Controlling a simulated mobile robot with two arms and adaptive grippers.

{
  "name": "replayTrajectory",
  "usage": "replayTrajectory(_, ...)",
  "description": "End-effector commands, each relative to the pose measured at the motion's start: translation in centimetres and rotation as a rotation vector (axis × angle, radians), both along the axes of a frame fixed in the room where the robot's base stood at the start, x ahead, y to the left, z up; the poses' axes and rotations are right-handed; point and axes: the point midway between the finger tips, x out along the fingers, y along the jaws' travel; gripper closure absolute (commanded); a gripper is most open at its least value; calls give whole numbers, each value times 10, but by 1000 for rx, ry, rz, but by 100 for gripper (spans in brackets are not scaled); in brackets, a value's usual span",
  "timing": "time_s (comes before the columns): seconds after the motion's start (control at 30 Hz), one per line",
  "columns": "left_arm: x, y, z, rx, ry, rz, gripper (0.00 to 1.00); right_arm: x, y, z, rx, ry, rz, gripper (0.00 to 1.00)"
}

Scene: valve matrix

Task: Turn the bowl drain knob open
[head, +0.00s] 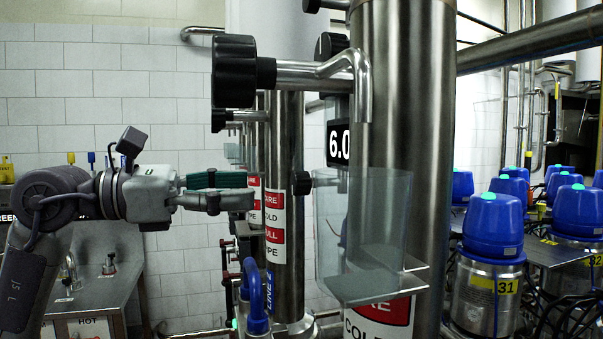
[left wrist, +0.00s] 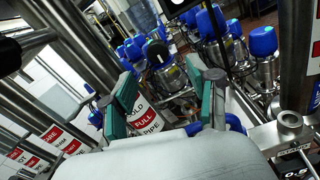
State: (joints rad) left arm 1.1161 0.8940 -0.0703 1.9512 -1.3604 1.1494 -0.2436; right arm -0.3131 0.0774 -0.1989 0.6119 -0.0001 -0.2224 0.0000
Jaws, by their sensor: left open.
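A clear, box-shaped bowl (head: 365,235) is fixed to the front of a large steel column. A small black knob (head: 302,183) sticks out from the bowl's upper left side. A round black knob with a pale mark also shows in the left wrist view (left wrist: 158,53), beyond the fingers; it looks like the same one. My left gripper (head: 243,191) comes in from the left with green finger pads. It points at the small knob at about its height, open and empty, with a gap between. The left wrist view shows its two fingers apart (left wrist: 165,82). My right gripper is not in view.
A larger black knob (head: 236,70) on a steel tap (head: 315,74) stands above my left gripper. A thinner steel pipe (head: 289,250) with red-and-white labels stands behind it. Blue-topped canisters (head: 492,225) fill the right. A steel sink (head: 100,265) stands at lower left.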

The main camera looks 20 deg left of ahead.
Motion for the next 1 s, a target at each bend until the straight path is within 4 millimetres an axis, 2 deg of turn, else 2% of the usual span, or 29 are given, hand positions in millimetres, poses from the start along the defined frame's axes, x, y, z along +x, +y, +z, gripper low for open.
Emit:
replayTrajectory(0.03,6,-11,5,-1,2,-6,40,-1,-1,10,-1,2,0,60)
replayTrajectory(0.2,26,-41,5,-2,2,-6,40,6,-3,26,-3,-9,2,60)
replayTrajectory(0.4,44,-65,3,-4,3,-3,40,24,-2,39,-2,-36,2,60)
replayTrajectory(0.6,50,-74,0,-3,3,-2,40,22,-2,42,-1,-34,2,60)
replayTrajectory(0.87,51,-75,0,-3,3,-1,40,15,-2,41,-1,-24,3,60)
replayTrajectory(1.0,51,-75,0,-3,3,-1,64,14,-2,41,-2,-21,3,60)
